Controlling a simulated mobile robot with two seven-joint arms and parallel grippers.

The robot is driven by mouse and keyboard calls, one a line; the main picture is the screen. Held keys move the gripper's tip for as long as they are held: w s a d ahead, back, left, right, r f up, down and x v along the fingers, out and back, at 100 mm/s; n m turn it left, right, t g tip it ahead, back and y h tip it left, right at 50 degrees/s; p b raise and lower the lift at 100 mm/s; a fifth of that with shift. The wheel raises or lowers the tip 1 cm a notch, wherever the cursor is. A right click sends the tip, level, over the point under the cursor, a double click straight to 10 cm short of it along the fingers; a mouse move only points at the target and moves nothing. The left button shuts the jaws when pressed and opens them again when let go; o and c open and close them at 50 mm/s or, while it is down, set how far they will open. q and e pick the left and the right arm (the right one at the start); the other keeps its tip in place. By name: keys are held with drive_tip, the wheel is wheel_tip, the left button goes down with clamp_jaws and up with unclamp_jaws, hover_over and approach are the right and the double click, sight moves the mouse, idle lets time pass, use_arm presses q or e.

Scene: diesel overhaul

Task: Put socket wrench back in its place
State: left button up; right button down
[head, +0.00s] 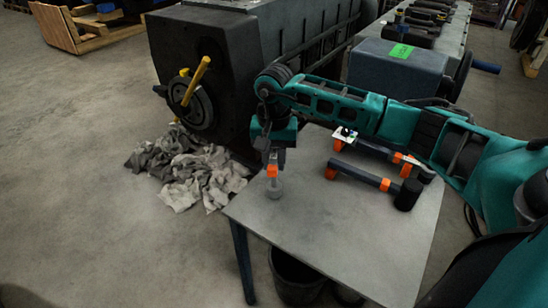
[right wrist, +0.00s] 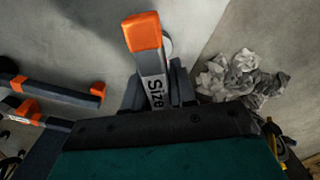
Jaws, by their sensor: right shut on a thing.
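My left gripper is not in view.
A black-headed mallet (head: 407,195) lies by the orange holders, with another tool (head: 345,133) behind, partly hidden by my arm. A dark engine (head: 195,45) stands beyond the table. Crumpled rags (head: 190,175) lie on the floor, left. A black bucket (head: 295,280) is under the table. The table's near part is clear.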

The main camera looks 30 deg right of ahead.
drive_tip(key=c, duration=1.4)
unclamp_jaws()
drive_tip(key=shift+f, duration=0.15)
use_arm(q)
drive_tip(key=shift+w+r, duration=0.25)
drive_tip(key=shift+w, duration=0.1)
use_arm(e)
drive_tip(key=o, duration=0.6)
drive_tip(key=shift+c, duration=0.2)
drive_tip(key=shift+o, duration=0.3)
drive_tip(key=o, duration=0.4)
drive_tip(key=shift+o, duration=0.5)
drive_tip(key=shift+r+p, duration=3.1)
drive_tip(key=shift+r, duration=1.5)
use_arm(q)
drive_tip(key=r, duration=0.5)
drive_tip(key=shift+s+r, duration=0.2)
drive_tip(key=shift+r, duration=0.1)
use_arm(e)
drive_tip(key=shift+f, duration=0.1)
